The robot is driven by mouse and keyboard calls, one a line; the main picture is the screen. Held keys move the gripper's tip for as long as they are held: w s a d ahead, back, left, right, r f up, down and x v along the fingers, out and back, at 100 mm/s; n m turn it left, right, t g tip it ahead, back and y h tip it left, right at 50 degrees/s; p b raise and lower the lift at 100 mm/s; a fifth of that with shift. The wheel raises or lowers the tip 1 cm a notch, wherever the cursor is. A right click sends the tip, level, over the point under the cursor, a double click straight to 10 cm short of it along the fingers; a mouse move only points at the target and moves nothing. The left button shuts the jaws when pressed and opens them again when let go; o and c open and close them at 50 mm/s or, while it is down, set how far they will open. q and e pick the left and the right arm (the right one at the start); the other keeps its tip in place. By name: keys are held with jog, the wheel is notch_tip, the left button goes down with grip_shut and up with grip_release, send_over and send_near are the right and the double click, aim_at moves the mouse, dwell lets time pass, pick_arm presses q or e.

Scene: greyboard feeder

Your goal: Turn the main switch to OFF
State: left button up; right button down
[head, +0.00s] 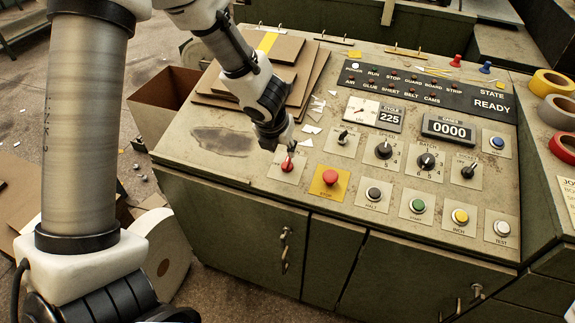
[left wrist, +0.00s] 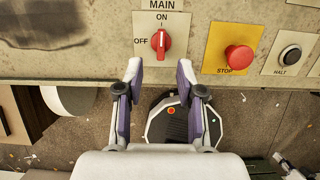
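The main switch is a red rotary knob (left wrist: 161,41) on a pale plate under the label MAIN. Its white mark points up at ON; OFF is printed to its left. In the head view the red knob (head: 287,164) sits at the panel's left front, partly behind the fingertips. My left gripper (left wrist: 160,72) is open and empty, its two fingers apart just short of the knob, one toward each side. In the head view the left gripper (head: 290,148) is right at the switch; contact cannot be told. A pale part at the wrist view's lower right may be my right gripper, unclear.
A red STOP button (head: 330,177) on a yellow plate is close right of the switch. Several knobs and push buttons fill the panel beyond. Greyboard sheets (head: 305,75) lie stacked behind my left arm. Tape rolls (head: 556,112) lie at the right edge.

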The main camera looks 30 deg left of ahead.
aim_at(286, 161)
pick_arm(q)
jog(key=b+x, duration=0.2)
jog(key=x, duration=0.4)
jog(key=shift+w+d+f, duration=0.1)
jog(key=shift+w+f, duration=0.05)
jog(key=shift+f, duration=0.25)
jog(key=shift+w+f+b, duration=0.1)
jog(key=shift+f+b, duration=0.2)
jog(key=shift+f, duration=0.05)
grip_shut()
